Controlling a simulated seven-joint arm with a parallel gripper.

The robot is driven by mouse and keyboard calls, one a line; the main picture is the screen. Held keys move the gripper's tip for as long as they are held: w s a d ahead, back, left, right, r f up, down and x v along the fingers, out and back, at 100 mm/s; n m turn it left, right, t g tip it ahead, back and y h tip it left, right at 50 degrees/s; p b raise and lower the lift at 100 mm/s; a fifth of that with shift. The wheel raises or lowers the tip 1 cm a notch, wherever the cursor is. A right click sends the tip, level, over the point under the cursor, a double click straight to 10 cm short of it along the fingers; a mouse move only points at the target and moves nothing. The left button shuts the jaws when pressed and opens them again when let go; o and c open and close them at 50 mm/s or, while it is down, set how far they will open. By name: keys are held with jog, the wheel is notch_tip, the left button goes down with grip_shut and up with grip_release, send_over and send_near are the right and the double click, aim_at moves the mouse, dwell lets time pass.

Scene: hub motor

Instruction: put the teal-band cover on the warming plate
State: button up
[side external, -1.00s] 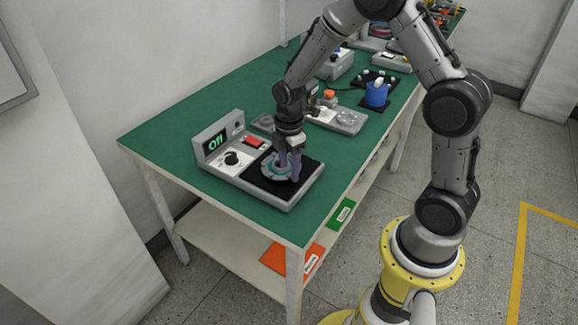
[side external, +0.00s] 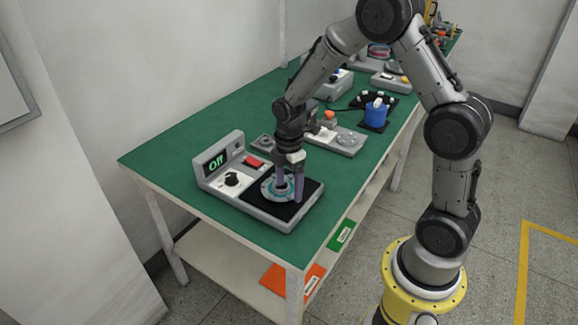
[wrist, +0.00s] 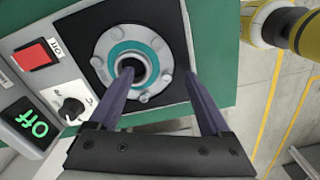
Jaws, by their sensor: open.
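The teal-band cover (wrist: 136,48), a grey disc with a teal ring, a dark centre hole and several bolt lugs, lies on the black warming plate (wrist: 176,106). It also shows in the side external view (side external: 270,192) on the plate (side external: 306,190). My gripper (wrist: 160,78) is open. In the wrist view its two purple fingers are spread, the left one overlapping the cover near its centre and the right one beside the cover over the plate. In the side external view my gripper (side external: 290,192) is low over the cover. Whether the fingers touch it is unclear.
The plate's grey control box (side external: 224,150) has a display reading "Off", a red switch (side external: 254,161) and a black knob (side external: 231,179). A grey fixture (side external: 340,138) and a blue motor part (side external: 376,115) stand farther back. The bench's near-left area is clear.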

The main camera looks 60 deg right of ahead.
notch_tip(320, 180, up, 11)
jog(key=s+a+r+m+t, duration=0.2)
jog(key=s+r+m, duration=0.2)
jog(key=s+m, duration=0.3)
jog(key=s+a+r+m+t, duration=0.3)
jog(key=s+r+m, duration=0.2)
jog(key=s, duration=0.8)
jog(key=shift+a+r+m+t, duration=0.2)
jog(key=shift+a+m+t, duration=0.15)
jog(key=shift+m, duration=0.55)
jog(key=shift+s, duration=0.1)
dwell(0.3)
